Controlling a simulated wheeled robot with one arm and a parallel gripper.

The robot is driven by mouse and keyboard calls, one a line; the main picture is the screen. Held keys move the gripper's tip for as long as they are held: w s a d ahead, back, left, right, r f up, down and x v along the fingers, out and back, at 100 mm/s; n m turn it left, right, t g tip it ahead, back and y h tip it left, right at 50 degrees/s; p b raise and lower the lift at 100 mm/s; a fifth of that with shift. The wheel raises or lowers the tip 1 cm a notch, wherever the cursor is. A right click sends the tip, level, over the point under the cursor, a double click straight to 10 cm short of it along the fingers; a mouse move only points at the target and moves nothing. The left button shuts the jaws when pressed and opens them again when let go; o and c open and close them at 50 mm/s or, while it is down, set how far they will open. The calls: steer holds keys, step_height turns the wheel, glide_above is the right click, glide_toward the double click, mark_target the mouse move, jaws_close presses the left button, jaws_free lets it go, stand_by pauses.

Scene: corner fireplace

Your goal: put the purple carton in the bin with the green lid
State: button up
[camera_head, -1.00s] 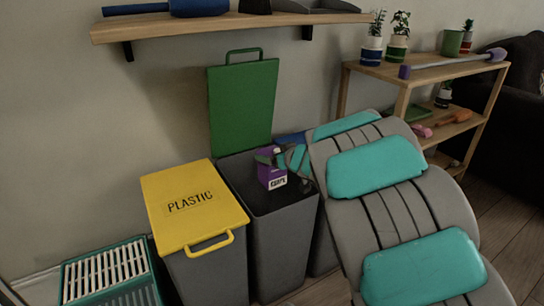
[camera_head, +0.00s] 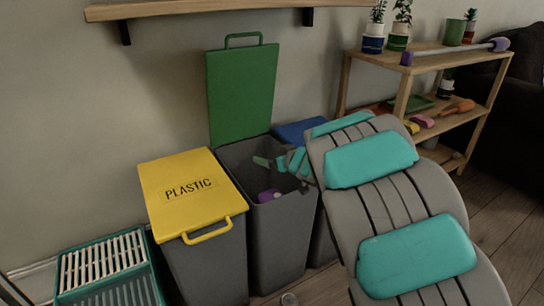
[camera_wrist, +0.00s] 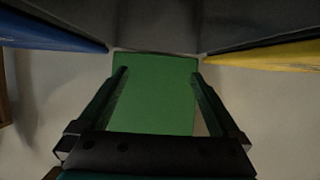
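The purple carton (camera_head: 267,195) is inside the grey bin with the green lid, partly hidden behind the bin's front rim. I cannot tell whether it rests on the bottom. The green lid (camera_head: 241,95) stands open, upright against the wall; the bin's grey body (camera_head: 283,240) shows below. My gripper (camera_head: 266,162) is over the bin's opening, above the carton and apart from it. In the wrist view my gripper (camera_wrist: 160,73) has its two fingers spread with nothing between them; the green lid (camera_wrist: 155,100) shows beyond.
A bin with a shut yellow lid (camera_head: 190,190) marked PLASTIC stands at left, and a blue-lidded bin (camera_head: 298,131) at right. A teal crate with a slatted top (camera_head: 103,263) is at far left. A wall shelf (camera_head: 210,10) runs above. A wooden rack (camera_head: 425,60) with plants is at right.

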steer(key=s+d+r+m+t+h+p, duration=0.1)
steer(key=s+d+r+m+h, duration=0.2)
steer(key=d, duration=0.5)
steer(key=s+d+r+h+p, duration=0.1)
steer(key=s+d+r+h, duration=0.25)
steer(key=d, duration=0.55)
steer(key=s+d+f+m+g+h, duration=0.2)
steer(key=s+d+m+g+h, duration=0.15)
steer(key=s+d, duration=0.6)
steer(key=s+d+f+m+g, duration=0.1)
steer(key=s+g, duration=0.1)
steer(key=s, duration=0.5)
steer(key=s+d+f+g, duration=0.1)
steer(key=s+f+g, duration=0.1)
steer(key=s, duration=0.6)
steer(key=s+a+g+y, duration=0.1)
steer(key=s+a+g, duration=0.2)
steer(key=s, duration=0.7)
steer(key=s+a+f+g+y+p, duration=0.1)
steer(key=s+a+g, duration=0.2)
steer(key=s, duration=0.8)
steer(key=shift+a, duration=1)
steer(key=shift+n, duration=0.25)
